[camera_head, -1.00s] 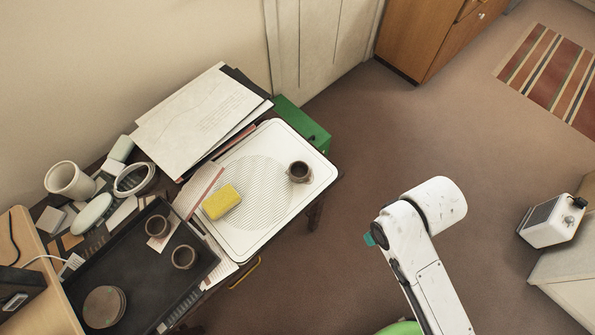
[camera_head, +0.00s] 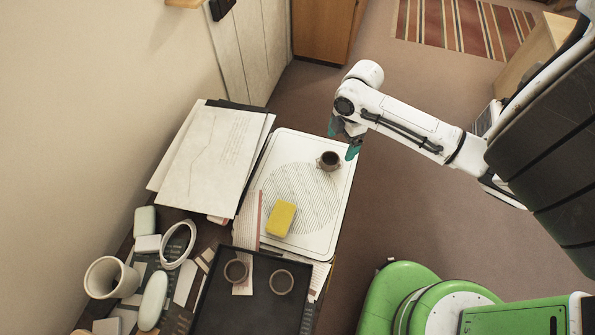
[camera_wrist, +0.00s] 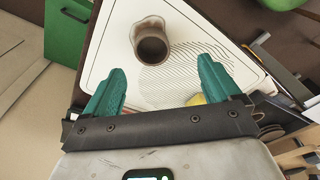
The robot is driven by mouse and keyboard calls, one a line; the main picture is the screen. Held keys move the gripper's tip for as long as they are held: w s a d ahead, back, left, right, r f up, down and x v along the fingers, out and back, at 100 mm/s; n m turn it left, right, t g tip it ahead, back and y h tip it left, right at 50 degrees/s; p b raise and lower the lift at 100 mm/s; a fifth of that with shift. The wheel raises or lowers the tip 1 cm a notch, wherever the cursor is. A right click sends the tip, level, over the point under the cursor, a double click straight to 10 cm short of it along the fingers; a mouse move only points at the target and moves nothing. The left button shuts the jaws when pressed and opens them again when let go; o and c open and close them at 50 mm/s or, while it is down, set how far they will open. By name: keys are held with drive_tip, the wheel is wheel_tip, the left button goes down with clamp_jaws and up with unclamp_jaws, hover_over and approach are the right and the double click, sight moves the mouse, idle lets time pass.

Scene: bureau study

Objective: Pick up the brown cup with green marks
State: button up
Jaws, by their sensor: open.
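A brown cup (camera_head: 328,161) stands upright on the white tray (camera_head: 345,178) near its far right end. In the wrist view the brown cup (camera_wrist: 151,42) lies ahead of and between my two teal fingertips, apart from both; green marks on it are too small to tell. My gripper (camera_head: 342,139) is open and empty, just above and beside the cup at the tray's right edge. It also shows in the wrist view (camera_wrist: 160,80). Two more brown cups, a left one (camera_head: 236,271) and a right one (camera_head: 281,282), stand on the black tray (camera_head: 232,313).
A yellow sponge (camera_head: 281,218) lies on the white tray. Papers (camera_head: 212,155) are stacked to its left. A white pot (camera_head: 108,278), a white ring-shaped dish (camera_head: 178,245) and small items crowd the desk's lower left. Open floor lies right of the desk.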

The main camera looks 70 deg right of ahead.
sight(329, 163)
drive_tip(key=f, duration=0.1)
drive_tip(key=w+f, duration=0.2)
drive_tip(key=f, duration=0.1)
drive_tip(key=shift+a+f, duration=0.1)
drive_tip(key=shift+a, duration=0.2)
drive_tip(key=shift+w+f, duration=0.15)
drive_tip(key=shift+f, duration=2.9)
drive_tip(key=shift+c, duration=0.5)
drive_tip(key=c, duration=1)
drive_tip(key=shift+r, duration=0.1)
